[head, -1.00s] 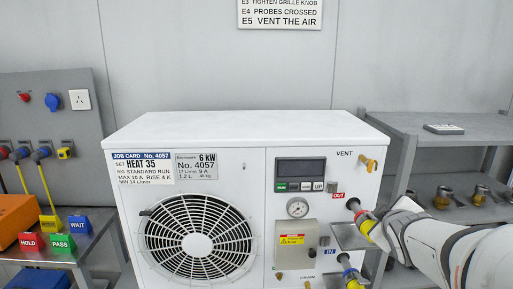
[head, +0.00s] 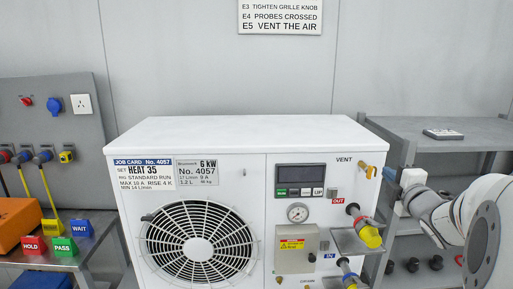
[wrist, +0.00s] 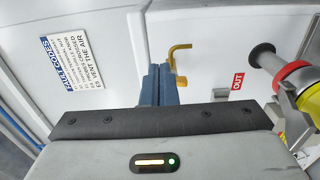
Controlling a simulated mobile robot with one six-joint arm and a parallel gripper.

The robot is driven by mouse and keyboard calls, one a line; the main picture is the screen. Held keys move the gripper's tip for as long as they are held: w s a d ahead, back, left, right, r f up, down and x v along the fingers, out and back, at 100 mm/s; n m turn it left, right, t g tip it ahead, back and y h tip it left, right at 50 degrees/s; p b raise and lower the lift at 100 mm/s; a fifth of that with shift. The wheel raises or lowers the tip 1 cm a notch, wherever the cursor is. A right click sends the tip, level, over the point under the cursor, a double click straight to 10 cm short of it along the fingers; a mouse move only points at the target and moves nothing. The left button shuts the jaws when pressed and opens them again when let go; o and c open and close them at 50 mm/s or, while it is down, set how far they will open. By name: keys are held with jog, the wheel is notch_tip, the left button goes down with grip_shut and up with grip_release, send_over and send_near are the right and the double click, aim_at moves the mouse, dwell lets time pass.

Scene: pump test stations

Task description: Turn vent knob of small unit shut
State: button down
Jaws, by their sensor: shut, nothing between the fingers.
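The small unit is a white box (head: 215,135) with a fan grille. Its brass vent knob with a bent spout (head: 367,168) sits at the upper right of the front, beside the VENT label. In the wrist view the brass spout (wrist: 178,52) bends just beyond and right of my fingertips, with a lower brass part partly behind them. My gripper (head: 388,173) is at the unit's right edge, close to the knob. Its blue fingers (wrist: 157,70) are shut with nothing between them. Whether they touch the knob cannot be told.
Below the vent, a hose coupling with red and yellow rings (head: 368,234) sticks out at OUT, and another (head: 349,274) at IN. A grey shelf (head: 440,134) stands to the right behind my arm. A bench with coloured signs (head: 64,250) stands at left.

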jog(key=shift+w+b, duration=0.3)
jog(key=shift+w, duration=0.7)
jog(key=shift+a+f+b, duration=0.3)
jog(key=shift+a+b, duration=0.3)
jog(key=shift+b, duration=0.1)
dwell(0.4)
jog(key=shift+d+f+b, duration=0.1)
jog(key=shift+f+b, duration=0.3)
jog(key=shift+b, duration=0.8)
jog(key=shift+f+b, duration=0.45)
jog(key=shift+b, duration=1)
jog(key=s, duration=0.6)
jog(key=shift+d+f+b, duration=0.15)
jog(key=shift+d+b, duration=0.2)
jog(key=shift+d, duration=0.05)
